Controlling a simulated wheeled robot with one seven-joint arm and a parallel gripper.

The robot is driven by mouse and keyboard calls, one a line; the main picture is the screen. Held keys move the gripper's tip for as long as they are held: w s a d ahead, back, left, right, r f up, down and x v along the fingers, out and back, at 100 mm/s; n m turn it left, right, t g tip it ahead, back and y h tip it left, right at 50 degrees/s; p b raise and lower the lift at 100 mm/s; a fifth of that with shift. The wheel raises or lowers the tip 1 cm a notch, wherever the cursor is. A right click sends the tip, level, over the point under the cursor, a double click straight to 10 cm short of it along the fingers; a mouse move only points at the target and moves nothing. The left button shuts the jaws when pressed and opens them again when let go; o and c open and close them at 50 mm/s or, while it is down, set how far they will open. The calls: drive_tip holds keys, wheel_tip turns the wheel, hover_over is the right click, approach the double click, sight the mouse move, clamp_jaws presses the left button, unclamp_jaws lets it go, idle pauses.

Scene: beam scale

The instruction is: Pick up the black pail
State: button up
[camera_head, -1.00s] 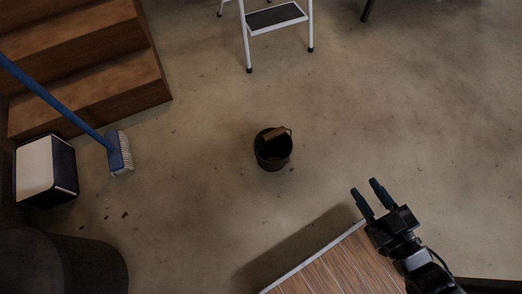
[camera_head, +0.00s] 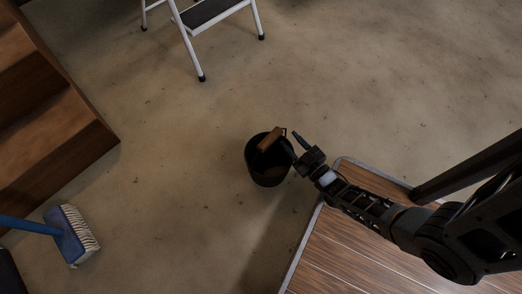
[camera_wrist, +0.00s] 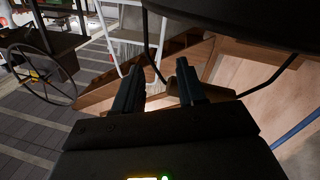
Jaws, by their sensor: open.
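The black pail (camera_head: 267,171) stands upright on the floor near the middle of the head view. Its wooden handle grip (camera_head: 270,139) lies across the top by the rim. My gripper (camera_head: 297,146) is just right of the pail, at its rim; I cannot tell whether it touches. In the wrist view my gripper (camera_wrist: 159,88) shows two dark fingers apart, with nothing clearly held between them. A large dark curved shape with a thin dark wire fills the top right there; it looks like the pail, but this is not certain.
A wood-topped platform (camera_head: 340,240) with a pale edge lies below my arm. A white step stool (camera_head: 187,45) stands at the back. Wooden steps (camera_head: 50,110) and a blue broom (camera_head: 70,235) are at left. Floor left of the pail is clear.

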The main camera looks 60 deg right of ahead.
sight(284, 132)
drive_tip(key=shift+b+x, duration=1.05)
drive_tip(key=shift+x, duration=2.55)
drive_tip(key=shift+s+d+f, duration=0.1)
drive_tip(key=shift+d, duration=0.1)
drive_tip(key=shift+c, duration=0.4)
clamp_jaws()
